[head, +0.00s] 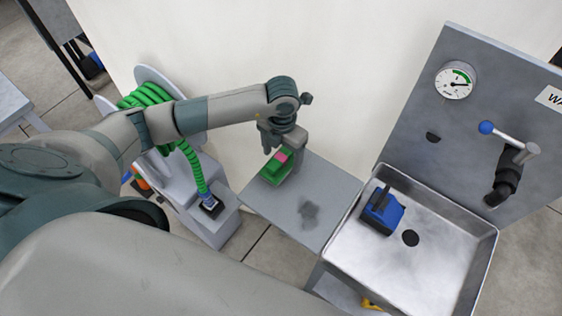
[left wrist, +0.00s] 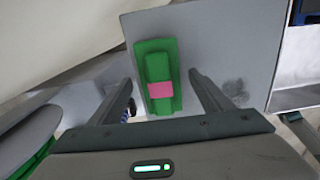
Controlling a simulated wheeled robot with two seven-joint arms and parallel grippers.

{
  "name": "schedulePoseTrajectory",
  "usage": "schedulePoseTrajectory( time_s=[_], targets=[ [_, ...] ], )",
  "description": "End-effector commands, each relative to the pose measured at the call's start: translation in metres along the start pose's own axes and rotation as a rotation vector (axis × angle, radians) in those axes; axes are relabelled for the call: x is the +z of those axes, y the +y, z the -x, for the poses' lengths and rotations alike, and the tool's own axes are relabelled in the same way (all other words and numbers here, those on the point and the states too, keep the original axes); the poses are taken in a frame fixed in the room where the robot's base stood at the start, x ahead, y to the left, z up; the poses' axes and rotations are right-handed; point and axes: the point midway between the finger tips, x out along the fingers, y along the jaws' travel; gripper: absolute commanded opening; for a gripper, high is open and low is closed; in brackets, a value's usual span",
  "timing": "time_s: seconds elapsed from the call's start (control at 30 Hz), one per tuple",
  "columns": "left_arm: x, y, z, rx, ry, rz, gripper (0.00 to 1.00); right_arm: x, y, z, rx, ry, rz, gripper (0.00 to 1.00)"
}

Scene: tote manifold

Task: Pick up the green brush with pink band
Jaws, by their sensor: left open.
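The green brush (head: 275,172) with a pink band lies on a small grey side table (head: 322,190), left of the sink. In the left wrist view the green brush (left wrist: 157,70) shows its raised handle with the pink band across it. My left gripper (head: 283,158) is over the brush in the head view and partly covers it. In the left wrist view my left gripper (left wrist: 162,85) is open, with one finger on each side of the brush. Neither finger visibly touches it. I cannot tell the exact height above the table. My right gripper is not in view.
A steel sink (head: 440,270) at the right holds a blue brush (head: 382,212). A panel with a gauge (head: 454,81) and a blue-knobbed lever stands behind it. A green hose reel (head: 150,97) stands at the left. The side table's right part is clear, with a dark smudge.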

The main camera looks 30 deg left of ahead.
Motion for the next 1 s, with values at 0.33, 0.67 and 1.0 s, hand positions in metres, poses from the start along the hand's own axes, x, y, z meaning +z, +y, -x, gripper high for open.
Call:
schedulePoseTrajectory(
  time_s=[0.33, 0.67, 1.0],
  targets=[
    [0.0002, -0.0002, 0.0003, 0.000, 0.000, 0.000, 0.73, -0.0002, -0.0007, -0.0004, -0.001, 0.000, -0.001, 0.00],
    [0.0003, -0.0002, 0.0006, -0.001, -0.001, 0.000, 0.26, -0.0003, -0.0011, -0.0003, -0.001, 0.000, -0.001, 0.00],
    [0.0013, -0.0005, 0.0079, -0.002, -0.004, -0.002, 0.26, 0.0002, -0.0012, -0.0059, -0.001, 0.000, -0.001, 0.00]
  ],
)
